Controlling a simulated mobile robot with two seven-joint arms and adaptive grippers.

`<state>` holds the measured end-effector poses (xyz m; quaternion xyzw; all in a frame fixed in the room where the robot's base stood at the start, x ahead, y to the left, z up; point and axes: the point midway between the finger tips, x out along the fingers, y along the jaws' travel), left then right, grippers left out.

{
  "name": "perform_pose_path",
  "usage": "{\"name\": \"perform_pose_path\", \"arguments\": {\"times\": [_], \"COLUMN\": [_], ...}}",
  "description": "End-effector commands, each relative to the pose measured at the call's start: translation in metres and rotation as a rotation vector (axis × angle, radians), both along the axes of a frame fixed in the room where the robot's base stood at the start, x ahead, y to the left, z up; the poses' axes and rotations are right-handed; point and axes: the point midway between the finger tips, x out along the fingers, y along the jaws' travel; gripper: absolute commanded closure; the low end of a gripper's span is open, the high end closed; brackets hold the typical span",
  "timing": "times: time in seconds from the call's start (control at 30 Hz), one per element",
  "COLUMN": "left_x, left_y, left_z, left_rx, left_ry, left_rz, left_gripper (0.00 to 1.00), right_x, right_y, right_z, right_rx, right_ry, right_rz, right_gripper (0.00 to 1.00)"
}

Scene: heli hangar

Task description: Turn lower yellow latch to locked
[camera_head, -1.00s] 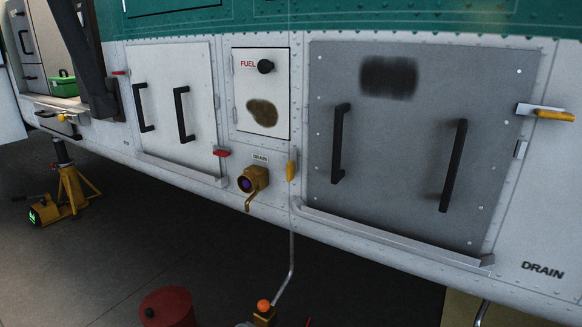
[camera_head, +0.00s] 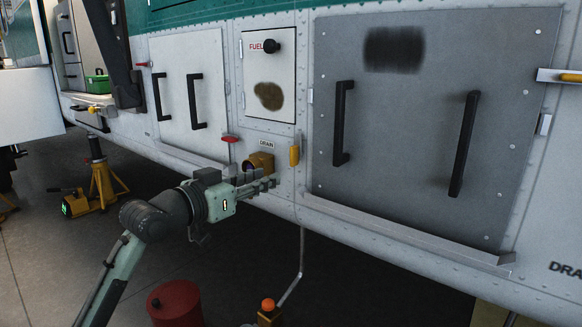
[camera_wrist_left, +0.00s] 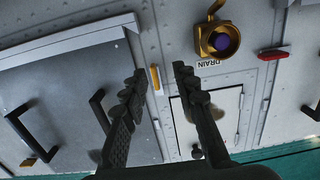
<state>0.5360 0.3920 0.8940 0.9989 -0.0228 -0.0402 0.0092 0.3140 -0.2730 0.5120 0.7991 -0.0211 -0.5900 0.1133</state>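The lower yellow latch (camera_head: 294,155) is on the white hull between the drain fitting and the big grey panel. Its handle hangs upright. In the left wrist view, turned upside down, the same lower latch (camera_wrist_left: 155,79) shows between my fingertips. My left gripper (camera_head: 273,183) is in front of the hull, just below and left of the latch. Its two fingers (camera_wrist_left: 159,71) are open and empty; I cannot tell how far they are from the latch. A second, higher yellow latch (camera_head: 570,77) lies level at the grey panel's right edge. My right gripper is in neither view.
The brass drain fitting (camera_head: 260,162), partly hidden by my gripper, and a red latch (camera_head: 230,138) are close by. The grey panel (camera_head: 400,130) has black handles and a ledge (camera_head: 400,232) below. A red drum (camera_head: 176,304) stands on the floor.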

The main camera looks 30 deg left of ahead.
Motion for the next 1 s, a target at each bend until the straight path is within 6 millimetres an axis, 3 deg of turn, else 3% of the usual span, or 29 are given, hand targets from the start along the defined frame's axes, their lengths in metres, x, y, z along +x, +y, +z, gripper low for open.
{"name": "perform_pose_path", "arguments": {"times": [0.03,0.1,0.2,0.6,1.0], "left_x": [-0.006,-0.011,-0.008,0.052,0.064], "left_y": [-0.005,-0.010,-0.012,-0.016,-0.018], "left_z": [0.017,0.032,0.040,0.039,0.038], "left_rx": [0.011,0.016,0.016,0.014,0.017], "left_ry": [-0.041,-0.071,-0.087,-0.083,-0.082], "left_rz": [-0.015,-0.028,-0.035,-0.034,-0.034], "left_gripper": [0.71,0.71,0.71,0.71,0.71], "right_x": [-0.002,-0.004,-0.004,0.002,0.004], "right_y": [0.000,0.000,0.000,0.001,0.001], "right_z": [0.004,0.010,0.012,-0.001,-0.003], "right_rx": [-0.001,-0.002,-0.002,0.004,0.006], "right_ry": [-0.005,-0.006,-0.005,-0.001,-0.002], "right_rz": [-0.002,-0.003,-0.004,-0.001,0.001], "right_gripper": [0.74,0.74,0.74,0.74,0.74]}}
